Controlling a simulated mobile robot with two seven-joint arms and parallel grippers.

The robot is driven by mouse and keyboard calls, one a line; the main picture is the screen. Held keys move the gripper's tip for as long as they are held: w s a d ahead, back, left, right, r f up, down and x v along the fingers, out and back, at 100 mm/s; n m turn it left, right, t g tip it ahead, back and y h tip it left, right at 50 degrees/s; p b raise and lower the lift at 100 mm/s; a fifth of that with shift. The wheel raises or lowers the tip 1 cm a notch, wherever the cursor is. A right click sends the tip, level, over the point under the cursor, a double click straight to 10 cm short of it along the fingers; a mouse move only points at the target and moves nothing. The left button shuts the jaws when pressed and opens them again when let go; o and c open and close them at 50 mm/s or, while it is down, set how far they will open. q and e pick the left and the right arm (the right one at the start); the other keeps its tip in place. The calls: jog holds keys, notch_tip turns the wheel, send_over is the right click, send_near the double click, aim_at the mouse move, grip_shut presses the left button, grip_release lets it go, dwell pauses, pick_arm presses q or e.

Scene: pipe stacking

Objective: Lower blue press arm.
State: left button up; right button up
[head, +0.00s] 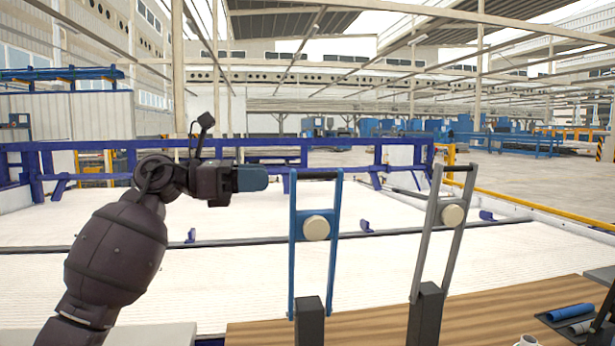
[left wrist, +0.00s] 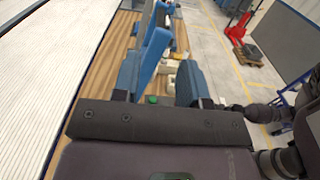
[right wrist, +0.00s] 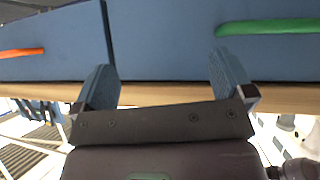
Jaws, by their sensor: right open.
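The blue press arm (head: 334,250) stands upright in the head view. It has two blue rails, a black crossbar handle (head: 317,175) on top and a cream round disc (head: 316,228) between the rails. My left gripper (head: 262,179) is just left of its top, level with the handle and apart from it. In the left wrist view my left gripper (left wrist: 160,80) has its fingers spread, and the blue press arm (left wrist: 152,48) shows beyond them. My right gripper (right wrist: 165,72) is open and empty in the right wrist view; it is outside the head view.
A grey press arm (head: 422,250) leans right beside the blue one. Both rise from dark posts on a wooden table (head: 370,322). A blue panel (right wrist: 160,40) with green and orange bars faces my right gripper.

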aim_at(293, 176)
pick_arm(q)
jog(key=d, duration=0.3)
jog(key=w+d, duration=0.1)
jog(key=d, duration=0.5)
jog(key=shift+w+d, duration=0.2)
jog(key=shift+w, duration=0.2)
grip_shut()
